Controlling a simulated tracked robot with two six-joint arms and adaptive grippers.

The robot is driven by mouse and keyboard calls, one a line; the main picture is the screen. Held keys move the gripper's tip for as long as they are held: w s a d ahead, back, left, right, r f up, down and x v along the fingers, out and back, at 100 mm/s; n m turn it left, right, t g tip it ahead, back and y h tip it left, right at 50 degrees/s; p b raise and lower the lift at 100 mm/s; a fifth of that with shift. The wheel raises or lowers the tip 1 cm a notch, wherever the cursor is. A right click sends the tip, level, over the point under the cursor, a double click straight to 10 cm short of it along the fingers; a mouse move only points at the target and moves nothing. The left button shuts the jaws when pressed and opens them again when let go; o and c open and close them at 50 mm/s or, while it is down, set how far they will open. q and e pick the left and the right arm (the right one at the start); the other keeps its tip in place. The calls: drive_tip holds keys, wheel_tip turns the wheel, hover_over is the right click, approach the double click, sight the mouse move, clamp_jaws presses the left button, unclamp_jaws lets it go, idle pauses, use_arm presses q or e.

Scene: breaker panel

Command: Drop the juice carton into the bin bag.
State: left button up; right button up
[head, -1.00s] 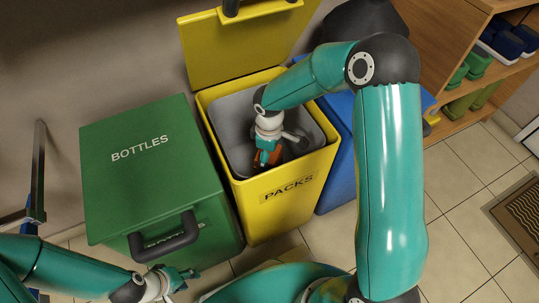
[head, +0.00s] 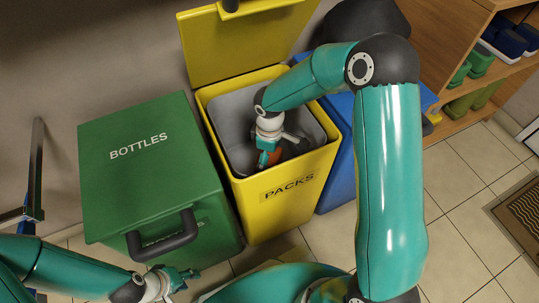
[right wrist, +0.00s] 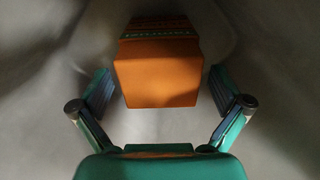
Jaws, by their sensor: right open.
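The orange juice carton (right wrist: 158,75) with a green patterned band is inside the grey bin bag (head: 225,115) that lines the yellow bin. In the right wrist view it lies beyond my right gripper (right wrist: 162,92), with gaps between it and both open fingers. In the head view the right gripper (head: 268,160) reaches down into the bag, and only a small orange part of the carton (head: 275,156) shows beside it. My left gripper (head: 187,280) is low at the left, in front of the green bin, and its jaw state is unclear.
The yellow PACKS bin (head: 285,205) has its lid (head: 240,45) raised. A closed green BOTTLES bin (head: 150,180) stands to its left. A blue bin (head: 340,170) is close on its right. A wooden shelf (head: 450,55) stands at the back right, with open tiled floor before it.

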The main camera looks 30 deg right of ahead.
wheel_tip(320, 180, up, 13)
drive_tip(key=p, duration=0.5)
drive_tip(key=shift+r, duration=0.15)
